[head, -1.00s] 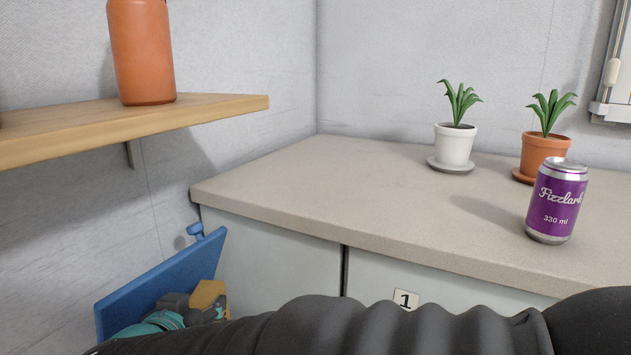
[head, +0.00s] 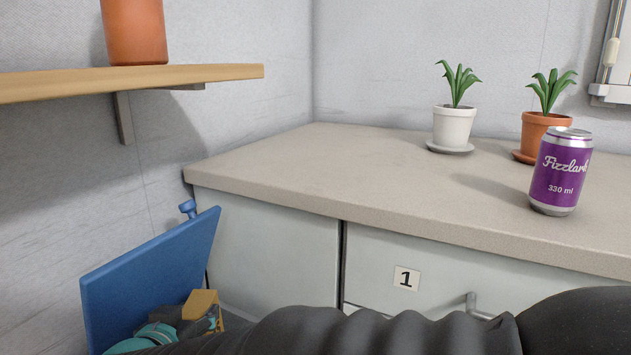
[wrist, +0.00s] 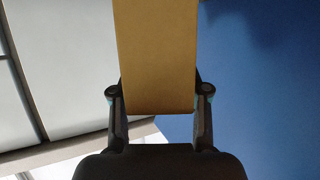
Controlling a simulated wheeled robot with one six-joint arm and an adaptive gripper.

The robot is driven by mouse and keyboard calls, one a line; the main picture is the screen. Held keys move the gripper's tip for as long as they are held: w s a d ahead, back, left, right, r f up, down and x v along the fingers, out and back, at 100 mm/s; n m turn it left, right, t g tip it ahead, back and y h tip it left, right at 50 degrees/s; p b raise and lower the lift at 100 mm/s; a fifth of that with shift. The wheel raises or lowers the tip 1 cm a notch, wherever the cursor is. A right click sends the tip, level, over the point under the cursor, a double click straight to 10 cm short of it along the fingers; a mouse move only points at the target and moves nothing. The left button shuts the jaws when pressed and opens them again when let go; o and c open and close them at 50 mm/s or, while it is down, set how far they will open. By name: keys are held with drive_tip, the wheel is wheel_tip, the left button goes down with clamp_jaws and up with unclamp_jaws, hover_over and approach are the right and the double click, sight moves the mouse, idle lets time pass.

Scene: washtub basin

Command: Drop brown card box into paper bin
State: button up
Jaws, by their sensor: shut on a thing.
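The brown card box (wrist: 155,55) is in my gripper (wrist: 158,95), with a finger on each side of it in the wrist view. In the head view, a corner of the box (head: 203,302) shows beside my gripper (head: 178,328), low at the left. A blue panel (head: 145,275), tilted and with a small blue knob at its top, stands just behind them. It looks like the raised lid of a bin, but the bin's body and opening are hidden. Blue surface also fills the right of the wrist view (wrist: 260,90).
A counter (head: 300,165) with pale fronts and a "1" label (head: 406,279) stands right of the panel. It bears a purple can (head: 560,175) and two potted plants (head: 453,125). A wooden shelf (head: 200,74) with an orange vessel (head: 134,30) overhangs at upper left.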

drive_tip(key=o, duration=1.3)
drive_tip(key=shift+o, duration=0.2)
drive_tip(key=shift+s, duration=0.1)
drive_tip(key=v, duration=1.1)
drive_tip(key=shift+s+r, duration=0.25)
drive_tip(key=shift+s, duration=0.1)
